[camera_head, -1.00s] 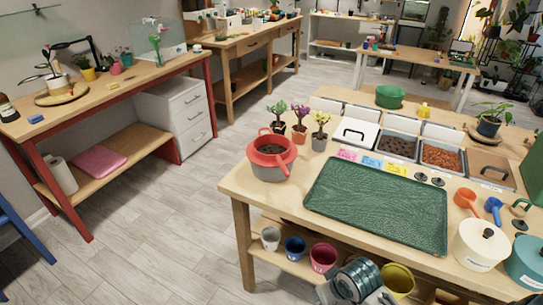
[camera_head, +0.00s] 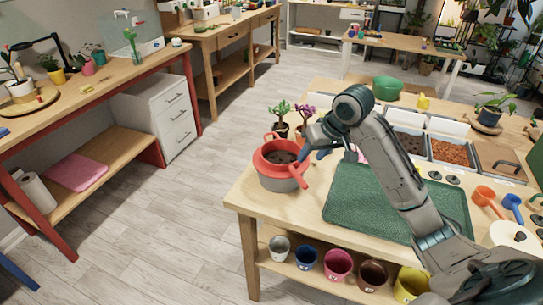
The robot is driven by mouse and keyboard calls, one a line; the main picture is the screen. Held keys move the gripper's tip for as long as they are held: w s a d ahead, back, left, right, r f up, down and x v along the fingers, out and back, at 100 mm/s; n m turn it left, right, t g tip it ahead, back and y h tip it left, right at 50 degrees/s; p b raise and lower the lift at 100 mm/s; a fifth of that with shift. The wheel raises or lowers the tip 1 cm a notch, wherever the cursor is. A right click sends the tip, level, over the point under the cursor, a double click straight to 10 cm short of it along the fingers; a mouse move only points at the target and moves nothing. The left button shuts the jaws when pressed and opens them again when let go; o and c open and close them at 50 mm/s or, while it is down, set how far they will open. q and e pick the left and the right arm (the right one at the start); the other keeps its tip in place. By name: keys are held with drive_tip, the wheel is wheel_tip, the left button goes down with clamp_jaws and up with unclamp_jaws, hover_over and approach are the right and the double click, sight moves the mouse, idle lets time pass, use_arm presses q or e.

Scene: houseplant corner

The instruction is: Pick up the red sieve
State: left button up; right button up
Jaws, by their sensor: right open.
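The red sieve (camera_head: 288,144) rests on top of a grey pot (camera_head: 277,181) at the left end of the wooden table. Dark soil shows inside its ring, and its red handle points toward the lower right. My right gripper (camera_head: 312,147) is open, just right of the sieve and close to its rim and handle. I cannot tell whether a finger touches it. My right arm comes in from the lower right, over the green mat. My left gripper is not in view.
A green mat (camera_head: 342,205) lies right of the pot, partly under my arm. Small potted plants (camera_head: 282,118) stand behind the sieve. Soil bins (camera_head: 452,149) and orange and blue scoops (camera_head: 484,196) are to the right. Several coloured pots stand on the shelf below.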

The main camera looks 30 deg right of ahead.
sight(299, 175)
drive_tip(key=x, duration=0.2)
drive_tip(key=p+x, duration=0.1)
drive_tip(key=x, duration=0.2)
drive_tip(key=s+x, duration=0.1)
drive_tip(key=x, duration=0.2)
drive_tip(key=shift+a+f, duration=0.15)
drive_tip(key=shift+f, duration=0.05)
drive_tip(key=shift+w+a+f, duration=0.1)
drive_tip(key=shift+w+f, duration=0.3)
drive_tip(key=shift+f, duration=0.2)
clamp_jaws()
